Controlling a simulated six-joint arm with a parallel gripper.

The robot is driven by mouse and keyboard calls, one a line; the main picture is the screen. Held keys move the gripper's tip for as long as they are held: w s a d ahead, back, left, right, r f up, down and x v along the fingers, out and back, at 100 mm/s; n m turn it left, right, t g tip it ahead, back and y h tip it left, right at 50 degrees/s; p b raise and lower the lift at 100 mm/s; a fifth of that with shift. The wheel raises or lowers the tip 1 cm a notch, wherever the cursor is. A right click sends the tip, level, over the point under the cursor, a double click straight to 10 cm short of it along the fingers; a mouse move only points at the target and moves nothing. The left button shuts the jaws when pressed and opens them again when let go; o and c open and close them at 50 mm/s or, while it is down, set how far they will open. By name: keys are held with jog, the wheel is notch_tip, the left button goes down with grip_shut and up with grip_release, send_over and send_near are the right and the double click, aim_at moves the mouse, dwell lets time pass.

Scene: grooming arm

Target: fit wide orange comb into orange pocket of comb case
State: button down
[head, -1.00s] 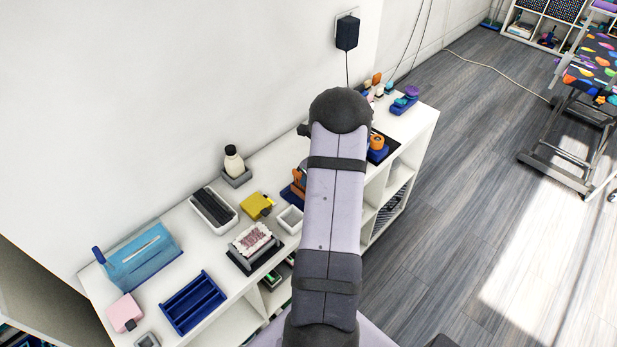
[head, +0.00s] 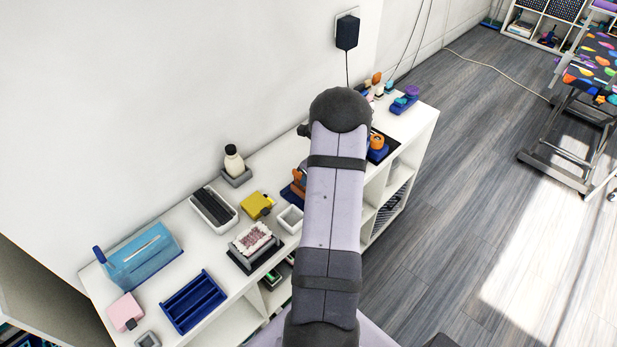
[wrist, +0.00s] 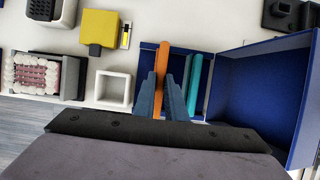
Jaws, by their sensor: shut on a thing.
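The wide orange comb (wrist: 161,62) stands out between the two blue-grey fingers of my gripper (wrist: 161,92) in the wrist view. My gripper is shut on it. The comb is over the dark blue comb case (wrist: 149,47); I cannot tell how deep it sits or whether it is in a pocket. A teal comb (wrist: 195,78) is in the case just right of my gripper. The case's blue lid (wrist: 265,95) stands open at the right. In the head view my arm hides my gripper and most of the case; a bit of orange (head: 298,181) shows beside the arm.
A small white square holder (wrist: 114,90) is left of the case. A yellow box (wrist: 100,27) and a brush on a dark stand (wrist: 39,73) lie further left. A white bottle (head: 233,160) stands near the wall. The blue divided tray (head: 193,301) is at the shelf's near end.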

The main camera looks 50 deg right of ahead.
jog(key=shift+f+b, duration=1.3)
jog(key=shift+f, duration=0.8)
jog(key=c, duration=1.7)
grip_release()
jog(key=shift+r, duration=0.1)
jog(key=shift+b+v, duration=0.6)
jog(key=shift+v, duration=3)
